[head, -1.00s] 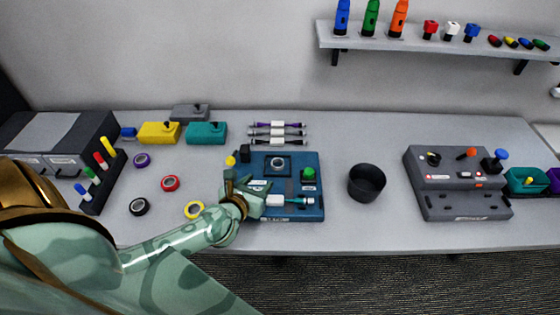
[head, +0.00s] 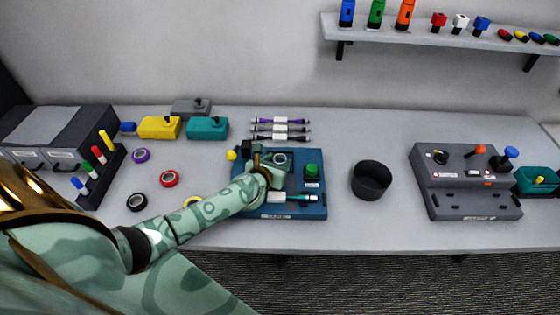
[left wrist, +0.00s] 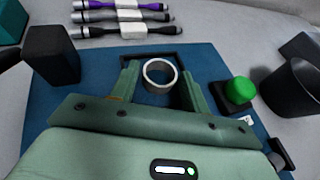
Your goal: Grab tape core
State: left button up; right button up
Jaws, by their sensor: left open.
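The tape core is a light grey ring (left wrist: 159,76) standing on the blue board (left wrist: 210,62), near a dark square recess or frame. In the head view the ring (head: 280,159) shows just beyond my left gripper (head: 272,160). In the left wrist view my left gripper (left wrist: 160,84) is open, with one finger on each side of the ring. I cannot tell whether the fingers touch it. My right gripper is not in view.
A green button (left wrist: 239,90) on a black base and a black cup (head: 371,180) stand right of the ring. A black block (left wrist: 52,54) is at the left. Coloured tape rolls (head: 169,179) lie left.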

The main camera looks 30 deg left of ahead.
pick_arm(q)
jog(key=c, duration=0.7)
jog(key=shift+c, duration=0.2)
